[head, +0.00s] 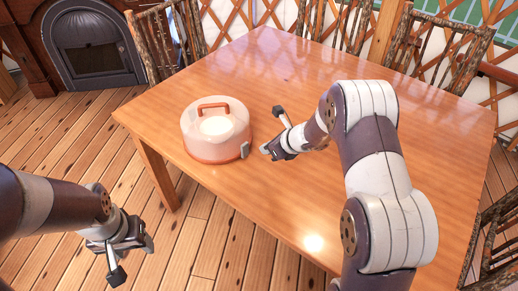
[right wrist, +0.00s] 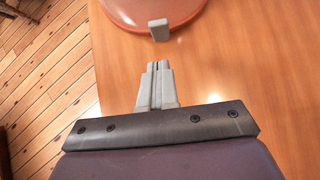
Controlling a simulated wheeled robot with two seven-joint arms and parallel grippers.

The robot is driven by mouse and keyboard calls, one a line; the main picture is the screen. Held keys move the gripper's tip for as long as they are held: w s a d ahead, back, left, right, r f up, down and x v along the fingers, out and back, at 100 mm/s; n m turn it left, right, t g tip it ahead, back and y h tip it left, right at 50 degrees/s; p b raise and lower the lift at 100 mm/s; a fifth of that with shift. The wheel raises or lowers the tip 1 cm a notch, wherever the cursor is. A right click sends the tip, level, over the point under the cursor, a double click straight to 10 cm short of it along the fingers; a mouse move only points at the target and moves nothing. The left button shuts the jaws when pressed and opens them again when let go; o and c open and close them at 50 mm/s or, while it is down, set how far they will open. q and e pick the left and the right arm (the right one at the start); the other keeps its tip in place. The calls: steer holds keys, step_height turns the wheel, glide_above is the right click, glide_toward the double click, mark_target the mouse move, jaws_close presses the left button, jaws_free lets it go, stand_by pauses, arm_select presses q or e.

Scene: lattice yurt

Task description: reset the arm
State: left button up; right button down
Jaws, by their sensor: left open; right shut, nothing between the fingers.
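My right gripper (head: 268,150) is over the wooden table (head: 300,75), to the right of a cake carrier. In the right wrist view its fingers (right wrist: 157,67) are pressed together with nothing between them. My left gripper (head: 134,257) is at the lower left in the head view, over the plank floor beside the table. It is open and empty. The white domed cake carrier (head: 217,132) has an orange base and an orange handle, with a grey latch (head: 245,150) on its near right side. The carrier's edge and latch (right wrist: 159,30) also show ahead of the right fingers, apart from them.
The table is otherwise bare. Rustic branch chairs (head: 168,40) stand along its far side, with another at the lower right. A dark fireplace (head: 95,45) is at the back left. Plank floor (head: 75,130) is open left of the table.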

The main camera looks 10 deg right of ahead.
steer(key=shift+v, duration=3.35)
steer(key=s+f+n+g+h+p, duration=0.15)
steer(key=s+n+g, duration=0.35)
steer(key=s+n, duration=0.75)
arm_select(q)
steer(key=r+p, duration=0.1)
steer(key=w+r+p, duration=0.1)
steer(key=r, duration=0.1)
steer(key=shift+r, duration=0.15)
arm_select(e)
steer(key=s+a+r+n+h, duration=0.2)
steer(key=s+r+n, duration=0.5)
steer(key=n, duration=0.9)
steer(key=shift+s+n+g+h, duration=0.4)
steer(key=shift+s+h, duration=0.35)
steer(key=shift+s, duration=0.15)
